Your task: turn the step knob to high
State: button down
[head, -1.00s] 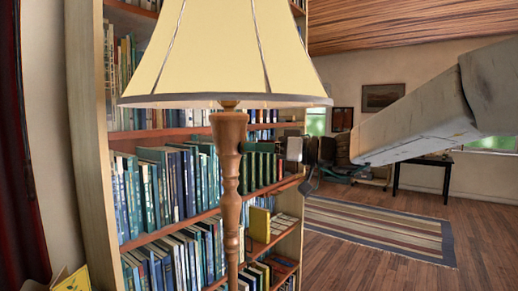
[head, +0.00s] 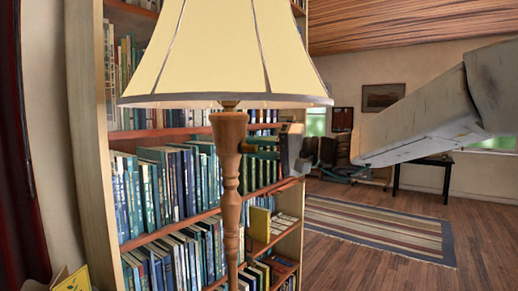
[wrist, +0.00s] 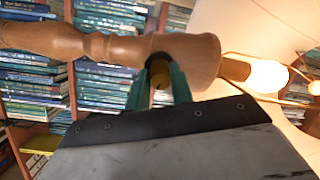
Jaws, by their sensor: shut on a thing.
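A floor lamp has a turned wooden post (head: 230,175) and a cream shade (head: 225,50), upright at the centre of the head view. My gripper (head: 246,142) reaches the upper post from the right, just below the shade. In the wrist view the post (wrist: 85,44) lies sideways, and a lit bulb (wrist: 268,76) glows at the right.
A tall bookcase (head: 88,120) full of books stands close behind the lamp. A striped rug (head: 375,225) lies on the wooden floor to the right, with a dark table (head: 447,175) beyond. The floor there is mostly open.

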jog(key=m, duration=0.4)
jog(key=shift+m, duration=0.4)
jog(key=m, duration=0.3)
jog(key=shift+m, duration=0.4)
jog(key=m, duration=0.4)
jog(key=shift+h, duration=0.3)
jog(key=m, duration=0.8)
jog(key=shift+m, duration=0.3)
jog(key=m, duration=0.3)
jog(key=shift+m, duration=0.3)
jog(key=m, duration=0.4)
jog(key=shift+m, duration=2)
